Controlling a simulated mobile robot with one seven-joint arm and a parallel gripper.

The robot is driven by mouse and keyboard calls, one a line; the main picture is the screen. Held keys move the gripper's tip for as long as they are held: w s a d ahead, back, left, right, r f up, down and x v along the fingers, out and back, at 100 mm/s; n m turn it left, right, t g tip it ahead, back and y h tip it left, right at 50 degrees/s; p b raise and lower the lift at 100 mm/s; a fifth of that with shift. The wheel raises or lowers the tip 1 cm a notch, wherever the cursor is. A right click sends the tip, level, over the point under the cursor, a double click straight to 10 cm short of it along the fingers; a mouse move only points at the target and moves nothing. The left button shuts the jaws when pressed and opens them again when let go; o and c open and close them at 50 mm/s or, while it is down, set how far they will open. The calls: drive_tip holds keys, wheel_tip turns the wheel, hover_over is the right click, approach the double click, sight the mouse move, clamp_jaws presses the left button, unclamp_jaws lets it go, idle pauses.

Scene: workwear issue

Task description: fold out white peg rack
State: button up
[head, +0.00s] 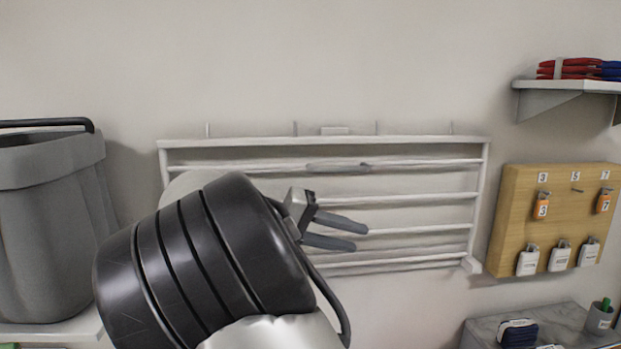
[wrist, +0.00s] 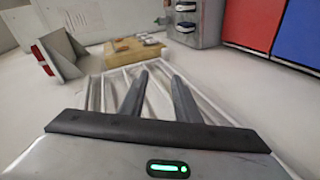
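The white peg rack (head: 400,198) is on the wall in the middle of the head view, a wide frame with several horizontal rails. It looks flat or nearly flat to the wall. A grey grip piece (head: 338,167) sits on its upper rail, and short pegs stand along its top edge. My gripper (head: 362,238) is in front of the rack's middle, its two fingers apart with nothing visible between them. My arm hides the rack's lower left part. In the wrist view the gripper (wrist: 160,75) points along the rack (wrist: 215,108), with the rails beyond and beside the fingers.
A wooden key board (head: 520,205) with tags hangs right of the rack. A wall shelf (head: 560,86) with folded red and blue items is above it. A grey bin (head: 45,230) stands at left. A grey counter (head: 480,325) with small items is at lower right.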

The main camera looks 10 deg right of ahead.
drive_tip(key=w+a+r+t+h, duration=0.2)
drive_tip(key=a+r+h, duration=0.1)
drive_tip(key=a, duration=0.3)
drive_tip(key=t+h, duration=0.3)
approach(335, 170)
drive_tip(key=shift+m, duration=0.4)
drive_tip(key=x, duration=0.3)
drive_tip(key=p+x, duration=0.1)
drive_tip(key=x, duration=0.6)
drive_tip(key=shift+w+d+f, duration=0.1)
drive_tip(key=shift+w, duration=0.25)
drive_tip(key=shift+c, duration=0.2)
clamp_jaws()
